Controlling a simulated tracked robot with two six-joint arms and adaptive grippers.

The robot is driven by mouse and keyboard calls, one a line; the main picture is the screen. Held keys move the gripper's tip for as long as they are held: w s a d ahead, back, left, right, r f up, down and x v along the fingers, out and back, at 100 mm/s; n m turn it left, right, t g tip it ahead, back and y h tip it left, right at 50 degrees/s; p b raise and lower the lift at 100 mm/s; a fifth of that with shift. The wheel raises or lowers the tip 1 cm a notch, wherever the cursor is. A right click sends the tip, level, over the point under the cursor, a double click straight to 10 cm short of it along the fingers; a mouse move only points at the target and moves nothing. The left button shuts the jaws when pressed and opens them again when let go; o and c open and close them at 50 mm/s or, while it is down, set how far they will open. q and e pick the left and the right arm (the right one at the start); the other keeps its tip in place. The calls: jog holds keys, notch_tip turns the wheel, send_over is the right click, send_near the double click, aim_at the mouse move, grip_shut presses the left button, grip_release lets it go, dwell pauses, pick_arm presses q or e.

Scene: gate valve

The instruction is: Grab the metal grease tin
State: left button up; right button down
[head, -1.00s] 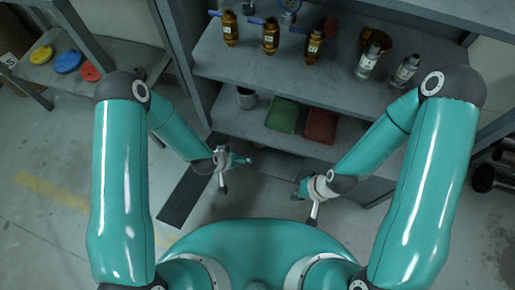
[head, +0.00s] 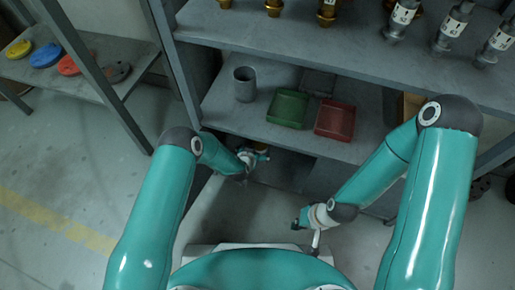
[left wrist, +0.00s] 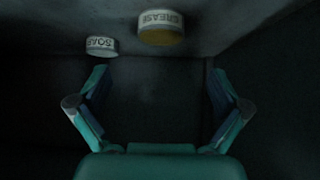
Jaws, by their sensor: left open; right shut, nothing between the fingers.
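The grease tin (left wrist: 161,27) shows in the left wrist view at the top, right of the middle line of the jaws. It is round, with a pale band lettered GREASE upside down and a yellowish-brown face. My left gripper (left wrist: 158,80) is open, with the tin beyond its fingertips and nothing between them. In the head view my left gripper (head: 253,160) is at the dark space under the lower shelf; a small brownish spot beside it is too small to identify. My right gripper (head: 306,229) is shut and empty, over the floor in front of the shelving.
A similar tin lettered SOAP (left wrist: 101,46) stands left of the grease tin. The lower shelf (head: 222,112) holds a grey cup (head: 244,84), a green tray (head: 287,109) and a red tray (head: 335,120). Valves and fittings stand above. A side table (head: 110,52) holds coloured discs.

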pick_arm(q)
jog(key=b+x, duration=0.2)
jog(key=x, duration=0.3)
jog(key=shift+f, duration=0.25)
jog(key=shift+w+d+f+b, duration=0.1)
jog(key=shift+w+f+b, duration=0.1)
jog(key=shift+w+b, duration=0.15)
jog(key=b+x, duration=0.3)
jog(key=x, duration=0.1)
jog(key=shift+w+f+b, duration=0.1)
jog(key=shift+f+b, duration=0.1)
jog(key=shift+b, duration=0.1)
jog(key=shift+w+f, duration=0.2)
jog(key=shift+w, duration=0.2)
jog(key=shift+c, duration=0.3)
jog(key=shift+r, duration=0.1)
jog(key=c, duration=1.3)
